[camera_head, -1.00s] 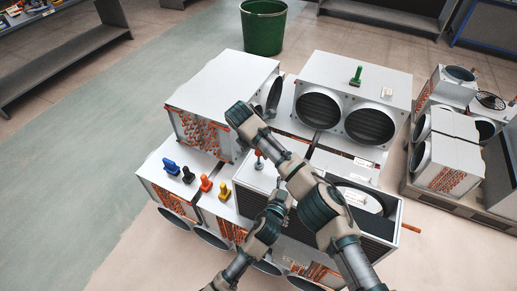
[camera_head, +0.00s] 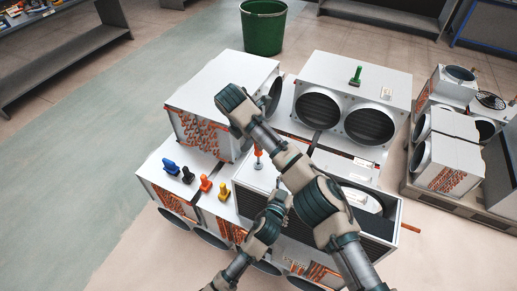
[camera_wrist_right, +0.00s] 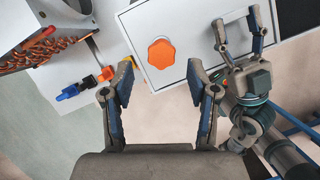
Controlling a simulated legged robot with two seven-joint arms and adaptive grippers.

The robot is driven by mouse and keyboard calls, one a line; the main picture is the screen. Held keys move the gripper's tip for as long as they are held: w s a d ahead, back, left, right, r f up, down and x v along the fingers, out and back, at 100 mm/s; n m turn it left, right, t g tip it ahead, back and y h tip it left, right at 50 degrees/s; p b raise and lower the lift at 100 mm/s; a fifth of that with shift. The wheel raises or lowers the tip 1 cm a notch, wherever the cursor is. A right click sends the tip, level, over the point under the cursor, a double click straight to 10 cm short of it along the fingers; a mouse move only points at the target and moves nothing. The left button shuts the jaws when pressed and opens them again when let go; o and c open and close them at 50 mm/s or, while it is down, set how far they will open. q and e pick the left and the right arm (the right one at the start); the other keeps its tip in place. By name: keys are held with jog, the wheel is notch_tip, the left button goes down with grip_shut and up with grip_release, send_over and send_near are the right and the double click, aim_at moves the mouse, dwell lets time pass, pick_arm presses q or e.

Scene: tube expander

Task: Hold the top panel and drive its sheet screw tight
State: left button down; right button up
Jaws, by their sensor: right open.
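The top panel (camera_head: 243,199) is a flat light-grey sheet on the front unit, and also shows in the right wrist view (camera_wrist_right: 196,40). A screwdriver with an orange handle (camera_head: 258,153) stands upright on it. In the right wrist view its orange handle (camera_wrist_right: 161,53) is seen from above. My right gripper (camera_wrist_right: 160,72) is open, its fingers spread to either side of the handle and apart from it. My left gripper (camera_wrist_right: 238,28) is at the panel's edge with its fingers apart; I cannot tell whether it touches. The sheet screw is hidden.
Blue (camera_head: 170,166), black (camera_head: 188,175), orange (camera_head: 206,183) and yellow (camera_head: 223,191) tools stand left of the panel. A tall unit with copper coils (camera_head: 195,133) rises behind them. A twin-fan unit (camera_head: 345,75) stands at the back. Floor is free at left.

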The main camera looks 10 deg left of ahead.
dwell(0.8)
pick_arm(q)
jog(key=c, duration=1.1)
grip_release()
jog(key=shift+f, duration=0.1)
jog(key=shift+c, duration=0.2)
jog(key=c, duration=0.6)
jog(key=o, duration=0.6)
jog(key=shift+c, duration=0.2)
jog(key=shift+a, duration=0.1)
jog(key=shift+c, duration=1.1)
jog(key=o, duration=1)
jog(key=shift+w, duration=0.1)
jog(key=shift+o, duration=0.2)
jog(key=o, duration=0.4)
jog(key=shift+c, duration=0.2)
